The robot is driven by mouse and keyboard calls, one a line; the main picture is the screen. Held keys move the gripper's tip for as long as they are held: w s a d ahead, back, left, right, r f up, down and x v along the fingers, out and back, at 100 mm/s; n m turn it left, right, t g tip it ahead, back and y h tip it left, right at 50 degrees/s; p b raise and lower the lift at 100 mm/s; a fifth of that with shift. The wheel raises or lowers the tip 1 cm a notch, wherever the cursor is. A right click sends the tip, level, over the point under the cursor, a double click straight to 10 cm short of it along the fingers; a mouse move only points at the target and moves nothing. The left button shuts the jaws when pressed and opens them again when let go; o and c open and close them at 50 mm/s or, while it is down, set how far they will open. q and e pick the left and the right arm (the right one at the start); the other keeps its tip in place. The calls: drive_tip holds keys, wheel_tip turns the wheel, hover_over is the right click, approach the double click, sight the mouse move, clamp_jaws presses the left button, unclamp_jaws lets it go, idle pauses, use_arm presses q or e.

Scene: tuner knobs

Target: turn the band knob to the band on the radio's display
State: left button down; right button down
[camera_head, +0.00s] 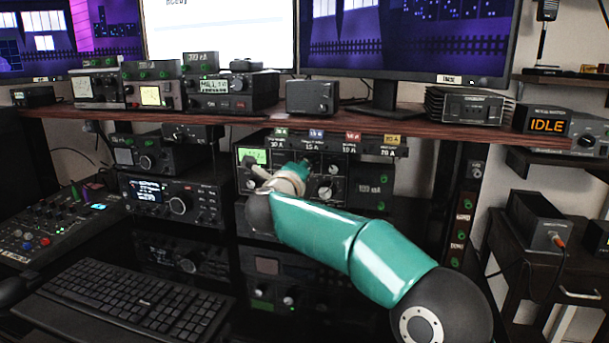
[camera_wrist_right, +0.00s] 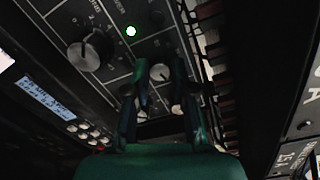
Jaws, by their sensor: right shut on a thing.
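My right arm reaches in from the lower right, and its gripper (camera_head: 283,172) is at the front panel of the black tuner (camera_head: 350,190) under the shelf. In the right wrist view the two fingers (camera_wrist_right: 159,72) stand either side of a small pale-faced knob (camera_wrist_right: 160,72) and are shut on it. A larger knob (camera_wrist_right: 90,52) with a scale around it is to its left. The panel markings are too dark to tell which knob is held. The radio (camera_head: 172,200) left of the tuner has a lit display (camera_head: 146,191); its text is not readable. My left gripper is not in view.
The wooden shelf (camera_head: 420,125) with several small units runs just above the tuner. A mixer panel (camera_head: 60,232) and a keyboard (camera_head: 130,300) lie at lower left. A black box (camera_head: 540,218) stands on the right side table.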

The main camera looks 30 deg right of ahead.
drive_tip(key=shift+f+m, duration=0.3)
drive_tip(key=shift+f, duration=0.05)
drive_tip(key=c, duration=1)
unclamp_jaws()
drive_tip(key=shift+r, duration=0.15)
drive_tip(key=v, duration=1.2)
drive_tip(key=shift+w, duration=0.1)
